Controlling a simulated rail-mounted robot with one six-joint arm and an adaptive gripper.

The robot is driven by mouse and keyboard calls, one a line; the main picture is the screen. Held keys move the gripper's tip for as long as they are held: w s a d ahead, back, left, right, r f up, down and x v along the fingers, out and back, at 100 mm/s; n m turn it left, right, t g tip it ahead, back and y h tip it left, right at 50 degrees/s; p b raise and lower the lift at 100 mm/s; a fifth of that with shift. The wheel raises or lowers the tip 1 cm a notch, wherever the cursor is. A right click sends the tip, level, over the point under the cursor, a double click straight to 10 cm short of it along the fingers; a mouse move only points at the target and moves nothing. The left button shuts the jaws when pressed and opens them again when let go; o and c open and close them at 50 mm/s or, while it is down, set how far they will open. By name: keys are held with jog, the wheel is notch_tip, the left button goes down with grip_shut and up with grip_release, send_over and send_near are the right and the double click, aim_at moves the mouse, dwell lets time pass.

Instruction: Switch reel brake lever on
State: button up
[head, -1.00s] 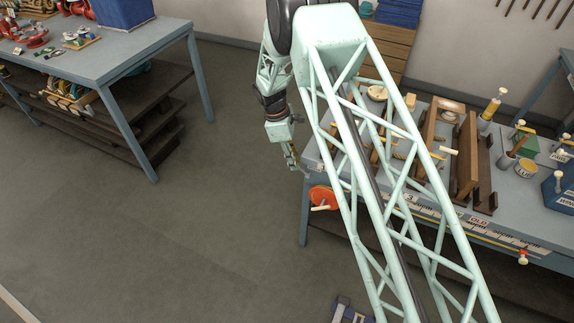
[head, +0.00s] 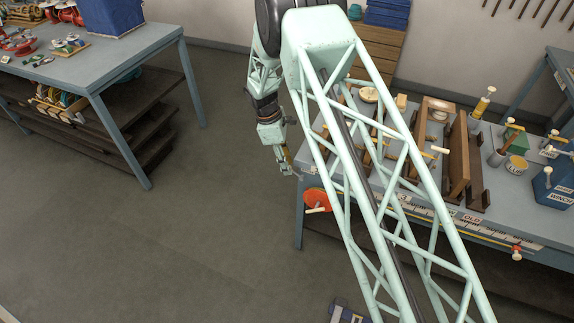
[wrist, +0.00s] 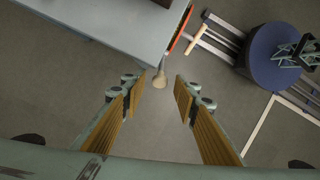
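A thin lever with a pale round knob (wrist: 160,82) sticks out from the end of the workbench in the wrist view; it looks like the reel brake lever. Its knob is between and slightly beyond my fingertips, with gaps on both sides. My gripper (wrist: 160,94) is open and empty, its two yellow-padded fingers apart. In the head view my gripper (head: 284,163) hangs by the bench's left end, its fingers too small to read. An orange reel disc (head: 317,200) with a wooden crank handle is just right of it. The disc shows edge-on in the wrist view (wrist: 181,27).
The grey workbench (head: 480,228) carries wooden frames, a yellow-handled tool (head: 483,102) and a blue winch box (head: 556,188). Another table (head: 130,52) stands at the left. The floor between them is clear. My lattice arm hides part of the bench.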

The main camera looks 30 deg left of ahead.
jog(key=v, duration=1.1)
jog(key=shift+r, duration=0.3)
